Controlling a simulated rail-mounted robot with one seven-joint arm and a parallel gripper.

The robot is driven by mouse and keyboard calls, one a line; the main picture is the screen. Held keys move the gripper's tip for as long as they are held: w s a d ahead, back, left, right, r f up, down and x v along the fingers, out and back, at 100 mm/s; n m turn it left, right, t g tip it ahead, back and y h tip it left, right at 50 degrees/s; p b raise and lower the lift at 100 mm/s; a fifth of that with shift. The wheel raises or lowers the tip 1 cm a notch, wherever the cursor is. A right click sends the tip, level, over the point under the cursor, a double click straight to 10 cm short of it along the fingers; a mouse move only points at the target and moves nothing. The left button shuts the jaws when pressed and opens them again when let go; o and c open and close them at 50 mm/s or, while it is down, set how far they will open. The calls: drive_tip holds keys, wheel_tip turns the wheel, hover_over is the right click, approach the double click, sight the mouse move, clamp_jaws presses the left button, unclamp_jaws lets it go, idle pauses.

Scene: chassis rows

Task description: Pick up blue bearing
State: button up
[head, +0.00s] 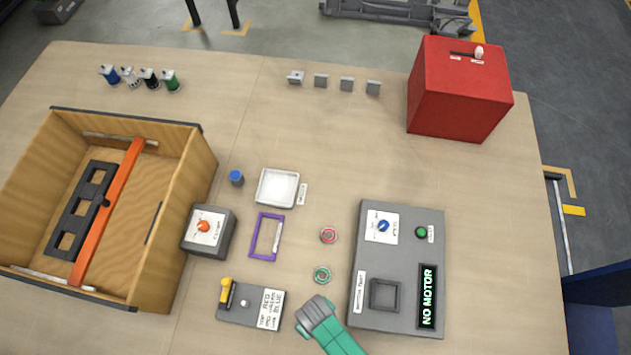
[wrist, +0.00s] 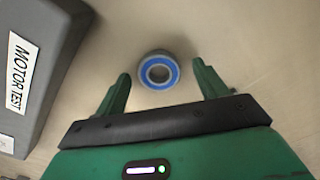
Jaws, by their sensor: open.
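The blue bearing (wrist: 158,71) is a ring with a blue face and a metal bore, lying flat on the table in the wrist view. My gripper (wrist: 162,74) is open, with one green finger to either side of the bearing in the picture. The fingers are apart from it, and the bearing looks a little beyond the tips. In the head view my gripper (head: 316,312) is low near the front edge, left of the grey test panel (head: 400,250). I cannot make out the blue bearing in the head view; my gripper probably covers it.
A green ring (head: 322,274) and a red ring (head: 329,235) lie just behind my gripper. A grey box with a yellow lever (head: 250,303) is to its left. The grey MOTOR TEST panel (wrist: 40,75) stands close on the left in the wrist view.

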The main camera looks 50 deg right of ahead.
drive_tip(key=shift+f, duration=0.1)
drive_tip(key=c, duration=1.1)
drive_tip(key=shift+r, duration=0.35)
drive_tip(key=r, duration=0.3)
drive_tip(key=shift+s+a+p, duration=0.1)
drive_tip(key=shift+s+p, duration=0.1)
drive_tip(key=shift+p, duration=0.2)
drive_tip(key=s+a, duration=0.7)
drive_tip(key=s+a+r, duration=0.1)
drive_tip(key=s+a, duration=0.2)
drive_tip(key=shift+s+a+r, duration=0.1)
drive_tip(key=shift+s+a, duration=0.2)
drive_tip(key=shift+a, duration=0.05)
drive_tip(key=shift+s+a, duration=0.2)
drive_tip(key=shift+r, duration=0.15)
